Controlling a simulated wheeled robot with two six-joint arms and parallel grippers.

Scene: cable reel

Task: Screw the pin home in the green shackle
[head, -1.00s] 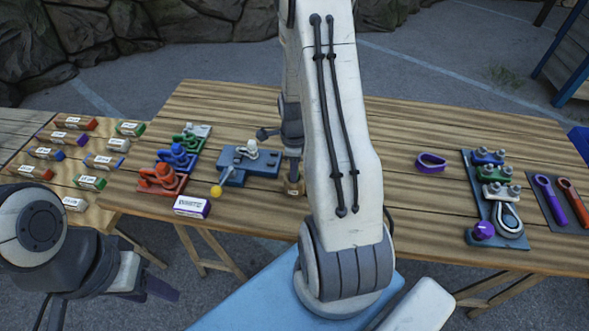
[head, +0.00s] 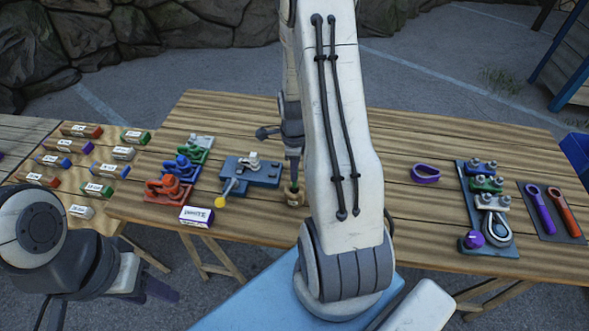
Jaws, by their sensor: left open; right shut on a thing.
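The green shackle (head: 190,153) stands on a green block at the table's left, between a blue shackle (head: 182,166) and a grey-white one (head: 202,142). Its pin is too small to make out. My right gripper (head: 293,181) points down right of the blue fixture (head: 262,176), partly hidden by my own arm. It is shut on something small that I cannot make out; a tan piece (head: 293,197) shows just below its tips. My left gripper (head: 160,290) is open and empty, low at the left, in front of the table.
An orange-red shackle (head: 168,189) and a white-purple box (head: 196,217) are at the table's left front. A purple ring (head: 425,173), a shackle rack (head: 460,190) and two wrenches (head: 551,212) lie right. Boxes (head: 98,189) cover the left board.

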